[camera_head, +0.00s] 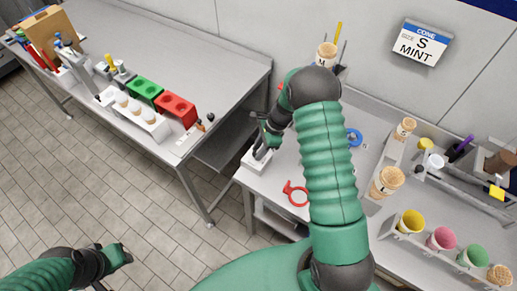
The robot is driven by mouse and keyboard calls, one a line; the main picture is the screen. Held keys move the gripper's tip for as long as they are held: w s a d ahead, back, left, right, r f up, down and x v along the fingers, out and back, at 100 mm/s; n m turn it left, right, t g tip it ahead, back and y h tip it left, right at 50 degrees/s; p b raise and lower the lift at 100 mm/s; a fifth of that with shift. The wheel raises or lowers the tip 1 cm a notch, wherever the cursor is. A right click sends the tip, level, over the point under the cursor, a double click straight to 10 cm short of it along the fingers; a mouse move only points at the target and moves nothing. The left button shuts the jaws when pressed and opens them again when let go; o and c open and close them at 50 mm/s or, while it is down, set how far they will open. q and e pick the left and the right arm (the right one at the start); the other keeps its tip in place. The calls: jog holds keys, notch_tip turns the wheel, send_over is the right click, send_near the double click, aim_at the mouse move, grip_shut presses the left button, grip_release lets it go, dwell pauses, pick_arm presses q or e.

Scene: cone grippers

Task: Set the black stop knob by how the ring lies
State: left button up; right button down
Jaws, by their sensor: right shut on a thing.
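My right gripper (266,143) comes down over a small white block (250,163) at the near left edge of the right-hand counter. It is shut on a small dark part at the block, which looks like the black stop knob; the fingers hide most of it. A red ring (298,197) with a short tab lies flat on the counter in front of the block, its tab towards the upper left. A blue ring (354,137) lies farther back, right of my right arm. My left gripper (124,256) is low at the left, over the floor, away from both counters.
The left counter holds green (145,90) and red (177,108) blocks with holes and a white rack (140,117) of cones. A wall sign (422,43) reads "CONE S MINT". A floor gap separates the counters.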

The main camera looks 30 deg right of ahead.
jog(key=shift+w+m, duration=0.1)
jog(key=shift+m, duration=0.2)
jog(key=c, duration=1.2)
grip_release()
jog(key=shift+o, duration=0.7)
jog(key=shift+d, duration=0.1)
jog(key=b+v, duration=0.1)
jog(key=v, duration=1.5)
jog(key=shift+d+r+b, duration=0.2)
jog(key=shift+r+b, duration=0.05)
jog(key=shift+b, duration=0.1)
